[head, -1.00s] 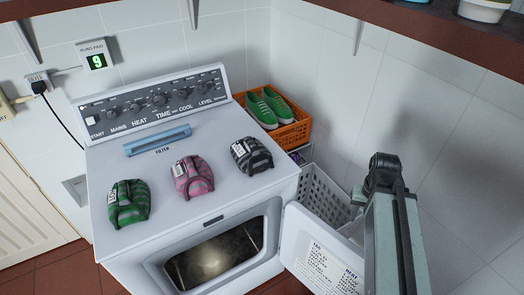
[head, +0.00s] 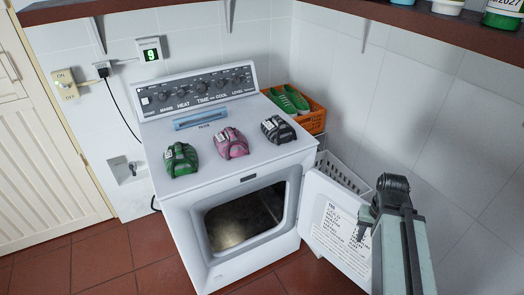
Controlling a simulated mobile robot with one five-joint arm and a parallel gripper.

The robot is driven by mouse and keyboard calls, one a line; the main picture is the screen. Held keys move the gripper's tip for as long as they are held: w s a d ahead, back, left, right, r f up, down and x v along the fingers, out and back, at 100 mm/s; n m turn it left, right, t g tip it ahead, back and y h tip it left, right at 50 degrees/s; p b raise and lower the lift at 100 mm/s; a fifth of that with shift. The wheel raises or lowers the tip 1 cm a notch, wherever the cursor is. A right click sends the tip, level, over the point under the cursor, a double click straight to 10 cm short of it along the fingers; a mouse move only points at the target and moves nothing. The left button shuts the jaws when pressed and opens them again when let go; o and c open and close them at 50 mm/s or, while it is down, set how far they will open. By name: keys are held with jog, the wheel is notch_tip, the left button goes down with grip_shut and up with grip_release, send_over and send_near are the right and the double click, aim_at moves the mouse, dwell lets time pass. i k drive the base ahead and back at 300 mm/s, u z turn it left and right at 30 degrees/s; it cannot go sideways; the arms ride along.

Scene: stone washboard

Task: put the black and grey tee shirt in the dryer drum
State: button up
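The black and grey tee shirt (head: 278,130) is a folded striped bundle with a white tag, on the right of the dryer top. A pink and grey bundle (head: 231,143) and a green and black bundle (head: 181,159) lie in a row to its left. The dryer drum (head: 245,219) shows through the open front hatch, and I see nothing in the part that is visible. The dryer door (head: 338,226) is swung open to the right. My gripper (head: 366,226) is at the right, in front of the door and apart from the shirts. Its fingers are too unclear to read.
An orange crate (head: 313,120) with green shoes (head: 290,101) stands behind the dryer's right side, above a white basket (head: 343,172). A shelf (head: 420,22) runs along the upper right wall. The tiled floor (head: 95,262) at the left is clear.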

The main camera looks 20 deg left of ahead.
aim_at(222, 224)
jog(key=k, duration=0.7)
jog(key=u, duration=1.4)
jog(key=i, duration=0.8)
